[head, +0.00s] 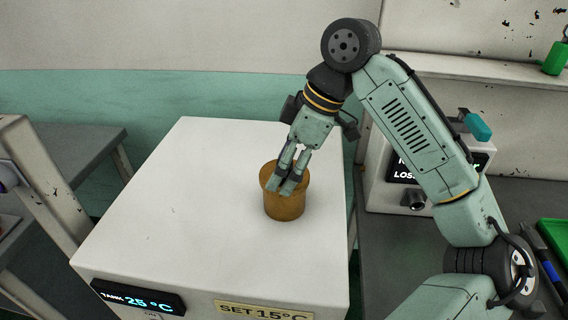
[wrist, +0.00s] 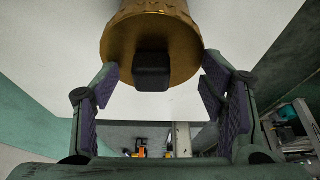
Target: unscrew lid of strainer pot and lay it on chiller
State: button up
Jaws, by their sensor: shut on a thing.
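The strainer pot (head: 284,207) is a brown-gold tub standing upright on the white chiller (head: 180,215), towards its right side. Its lid (head: 266,175) is the wider round top, partly hidden by my fingers. In the wrist view the lid (wrist: 120,45) is a golden disc with a black block-shaped knob (wrist: 152,72) in the middle. My gripper (head: 288,186) reaches down onto the pot from above. In the wrist view my gripper (wrist: 158,70) has one finger on each side of the lid, shut on its rim.
The chiller top is clear to the left and front of the pot. The chiller front has a display (head: 138,299) reading 25 °C. A grey bench (head: 385,255) on the right holds a boxy device (head: 376,180) with a display and a green tray (head: 555,238).

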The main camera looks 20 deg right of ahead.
jog(key=n, duration=0.1)
jog(key=n+g, duration=0.1)
jog(key=n, duration=0.1)
jog(key=shift+w+d+f, duration=0.1)
jog(key=shift+w+d, duration=0.1)
jog(key=shift+d, duration=0.1)
jog(key=shift+c, duration=0.2)
